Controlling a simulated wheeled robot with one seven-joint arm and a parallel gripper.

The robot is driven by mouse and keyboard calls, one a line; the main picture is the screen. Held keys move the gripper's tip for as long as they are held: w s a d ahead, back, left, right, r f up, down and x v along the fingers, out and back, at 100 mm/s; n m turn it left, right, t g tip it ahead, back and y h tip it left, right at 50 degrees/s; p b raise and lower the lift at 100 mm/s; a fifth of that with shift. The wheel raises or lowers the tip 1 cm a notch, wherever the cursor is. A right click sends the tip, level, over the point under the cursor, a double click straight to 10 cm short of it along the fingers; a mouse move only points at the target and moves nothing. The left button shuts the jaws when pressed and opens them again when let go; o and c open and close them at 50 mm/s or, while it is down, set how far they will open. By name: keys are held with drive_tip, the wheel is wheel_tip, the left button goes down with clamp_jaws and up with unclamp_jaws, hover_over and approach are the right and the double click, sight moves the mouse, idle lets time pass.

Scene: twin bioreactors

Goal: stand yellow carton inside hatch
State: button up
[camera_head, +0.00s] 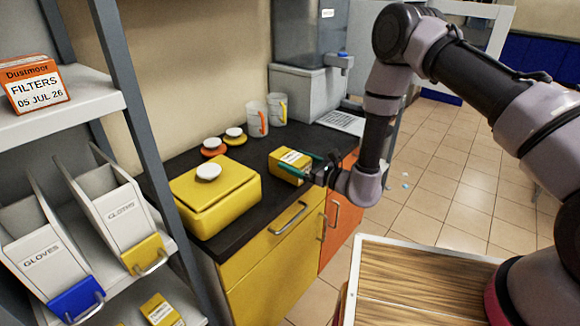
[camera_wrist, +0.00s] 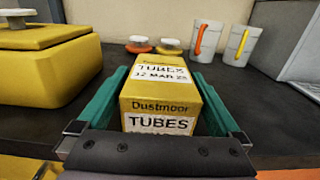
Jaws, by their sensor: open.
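The yellow carton (camera_head: 289,165) lies on the dark counter, near its front edge. In the wrist view the yellow carton (camera_wrist: 160,92) shows "Dustmoor TUBES" on its near face and "TUBES 12 MAR" on top. My gripper (camera_head: 312,168) reaches it from the front, level with the counter. In the wrist view my gripper (camera_wrist: 160,95) is open, with one green finger on each side of the carton. A narrow gap shows beside the carton on both sides. I cannot make out a hatch for certain in either view.
A yellow box with a white knob (camera_head: 217,192) stands left of the carton. Two lidded pots (camera_head: 213,147) and two mugs (camera_head: 257,119) stand behind. A grey dispenser (camera_head: 308,85) is at the back. Shelves with white bins (camera_head: 113,212) are at left. A wooden-topped surface (camera_head: 420,285) is at front right.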

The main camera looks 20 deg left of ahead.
drive_tip(key=shift+x, duration=1.1)
drive_tip(key=shift+w, duration=0.1)
drive_tip(key=c, duration=1.4)
